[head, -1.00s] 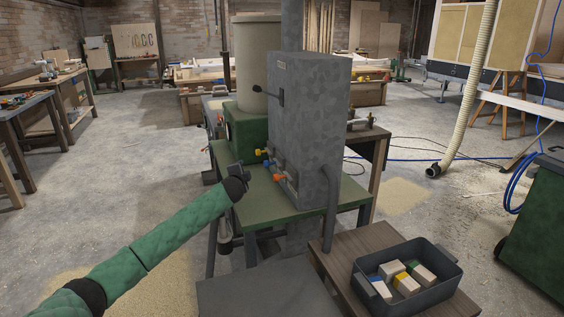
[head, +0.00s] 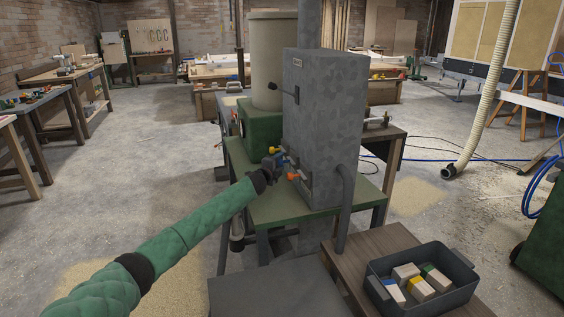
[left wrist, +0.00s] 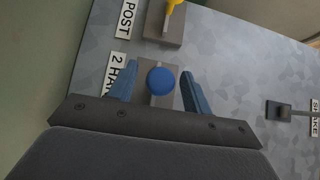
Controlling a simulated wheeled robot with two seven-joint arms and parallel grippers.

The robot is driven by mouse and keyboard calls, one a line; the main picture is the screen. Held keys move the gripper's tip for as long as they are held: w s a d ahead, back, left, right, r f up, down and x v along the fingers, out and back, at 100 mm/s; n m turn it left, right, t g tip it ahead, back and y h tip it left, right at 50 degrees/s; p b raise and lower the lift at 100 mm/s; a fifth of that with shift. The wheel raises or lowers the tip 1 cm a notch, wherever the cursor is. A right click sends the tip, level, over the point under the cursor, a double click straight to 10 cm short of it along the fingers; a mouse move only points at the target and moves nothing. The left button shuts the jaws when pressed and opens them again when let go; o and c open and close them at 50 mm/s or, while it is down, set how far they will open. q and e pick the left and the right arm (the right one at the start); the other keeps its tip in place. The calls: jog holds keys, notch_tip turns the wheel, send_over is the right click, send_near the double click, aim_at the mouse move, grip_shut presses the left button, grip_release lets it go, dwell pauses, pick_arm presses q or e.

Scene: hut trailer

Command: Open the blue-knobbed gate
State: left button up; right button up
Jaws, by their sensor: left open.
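The blue knob (left wrist: 160,80) of the gate shows in the left wrist view, between the two fingers of my left gripper (left wrist: 158,92). The fingers stand open on either side of the knob, apart from it. In the head view my left gripper (head: 277,160) is at the front face of the grey metal cabinet (head: 325,120), and it hides most of the blue knob. A yellow knob (left wrist: 174,3) sits beyond the blue one. An orange knob (head: 293,176) is to the right of my gripper. My right gripper is not in view.
The cabinet stands on a green table (head: 300,208). A black lever (head: 285,90) sticks out of the cabinet's side. A wooden bench (head: 400,243) at the front right bears a dark bin (head: 440,293) of small blocks. Open floor lies to the left.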

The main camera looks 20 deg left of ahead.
pick_arm(q)
jog(key=shift+w+d, duration=0.2)
jog(key=shift+w, duration=0.9)
